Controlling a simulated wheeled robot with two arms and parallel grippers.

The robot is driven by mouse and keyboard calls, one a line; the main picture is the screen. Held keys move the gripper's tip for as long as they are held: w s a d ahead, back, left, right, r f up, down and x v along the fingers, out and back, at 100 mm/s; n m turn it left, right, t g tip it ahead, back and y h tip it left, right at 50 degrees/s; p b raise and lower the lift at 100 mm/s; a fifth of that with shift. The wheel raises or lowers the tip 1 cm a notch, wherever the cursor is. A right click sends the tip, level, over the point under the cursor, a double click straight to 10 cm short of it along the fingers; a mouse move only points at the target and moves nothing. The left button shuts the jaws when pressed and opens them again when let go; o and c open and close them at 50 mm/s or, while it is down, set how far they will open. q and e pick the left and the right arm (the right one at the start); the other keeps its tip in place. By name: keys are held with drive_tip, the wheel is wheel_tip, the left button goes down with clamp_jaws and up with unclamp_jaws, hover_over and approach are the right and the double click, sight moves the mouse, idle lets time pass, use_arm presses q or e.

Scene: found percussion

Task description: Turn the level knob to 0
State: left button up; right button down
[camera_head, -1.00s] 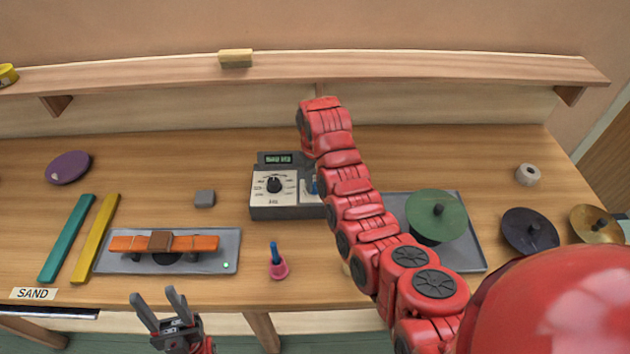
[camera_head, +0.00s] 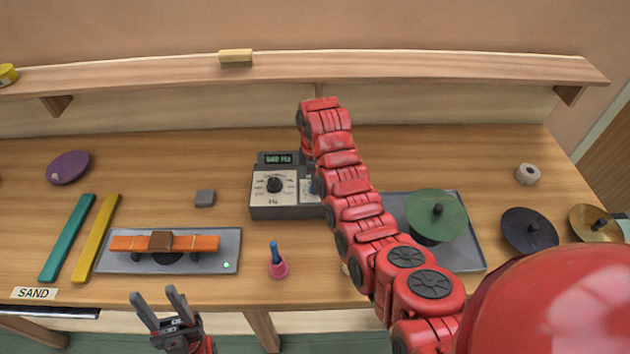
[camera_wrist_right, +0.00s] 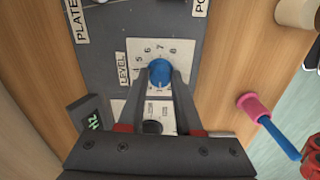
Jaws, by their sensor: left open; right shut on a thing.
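The level knob (camera_wrist_right: 160,72) is a blue round knob on a white dial plate marked LEVEL, with numerals around it in the right wrist view. My right gripper (camera_wrist_right: 159,82) is shut on this knob, one finger on each side. The direction of its pointer is hard to tell. In the head view the knob and my right gripper are largely hidden by my right arm. The control box (camera_head: 288,211) stands on the bench, with a black knob (camera_head: 274,185) and a lit display (camera_head: 278,159). My left gripper (camera_head: 155,296) is open and empty at the bench's front edge.
A tray with an orange bar (camera_head: 205,243) lies to the left. A green disc (camera_head: 436,216) and a dark disc (camera_head: 529,231) are to the right. A shelf (camera_head: 400,67) runs behind.

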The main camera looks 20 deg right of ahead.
drive_tip(key=n, duration=0.5)
idle(0.6)
drive_tip(key=c, duration=0.6)
unclamp_jaws()
wheel_tip(320, 180, up, 9)
drive_tip(key=p, duration=0.6)
drive_tip(key=shift+d+f, duration=0.1)
drive_tip(key=shift+f, duration=0.1)
wheel_tip(320, 180, up, 9)
drive_tip(key=shift+f+b, duration=0.15)
drive_tip(key=shift+b, duration=0.25)
